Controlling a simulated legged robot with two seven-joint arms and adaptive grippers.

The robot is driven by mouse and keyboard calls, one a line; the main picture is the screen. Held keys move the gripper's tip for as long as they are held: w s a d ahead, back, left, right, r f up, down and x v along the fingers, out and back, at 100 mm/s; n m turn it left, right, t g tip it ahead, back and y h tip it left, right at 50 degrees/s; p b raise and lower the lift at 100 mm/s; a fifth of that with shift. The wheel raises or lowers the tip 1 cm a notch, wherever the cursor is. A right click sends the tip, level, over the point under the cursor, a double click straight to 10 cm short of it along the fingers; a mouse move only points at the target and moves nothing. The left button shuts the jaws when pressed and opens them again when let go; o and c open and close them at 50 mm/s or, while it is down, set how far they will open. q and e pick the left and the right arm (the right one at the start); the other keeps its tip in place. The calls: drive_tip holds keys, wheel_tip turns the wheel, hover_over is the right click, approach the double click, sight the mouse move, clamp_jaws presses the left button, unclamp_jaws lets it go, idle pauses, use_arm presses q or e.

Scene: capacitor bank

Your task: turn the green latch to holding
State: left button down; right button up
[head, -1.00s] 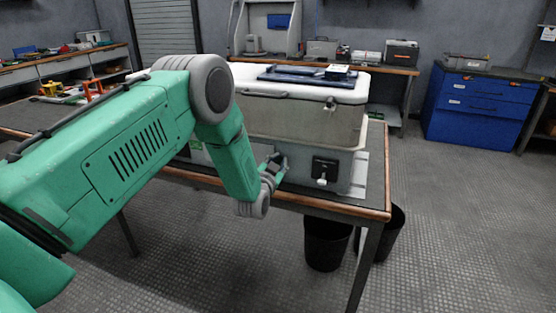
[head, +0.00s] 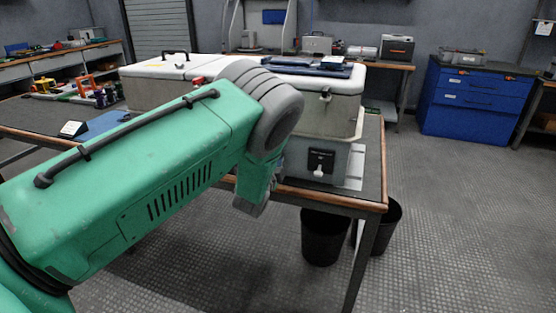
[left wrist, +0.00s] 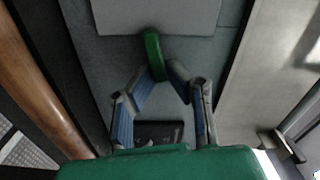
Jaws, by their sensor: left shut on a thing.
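The green latch (left wrist: 153,52) is a short green bar on a grey face, and it stands slightly tilted in the left wrist view. My left gripper (left wrist: 163,78) is shut on its lower end, with one fingertip on each side. In the head view the latch and my left gripper are hidden behind my green left arm. A dark plate with faint, unreadable lettering (left wrist: 160,132) shows between the fingers. My right gripper is in neither view.
The grey cabinet (head: 336,118) with a white top stands on a wood-edged table (head: 375,196). Black bins (head: 325,238) stand beneath the table edge. Floor to the right is clear.

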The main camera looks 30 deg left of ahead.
use_arm(q)
drive_tip(key=shift+s+f+m+b, duration=0.1)
drive_tip(key=shift+f+m+b, duration=0.45)
drive_tip(key=shift+m, duration=0.55)
drive_tip(key=shift+d, duration=0.1)
drive_tip(key=c, duration=1.6)
unclamp_jaws()
drive_tip(key=shift+r, duration=0.1)
drive_tip(key=shift+s, duration=0.1)
drive_tip(key=v, duration=1.1)
drive_tip(key=shift+s, duration=0.3)
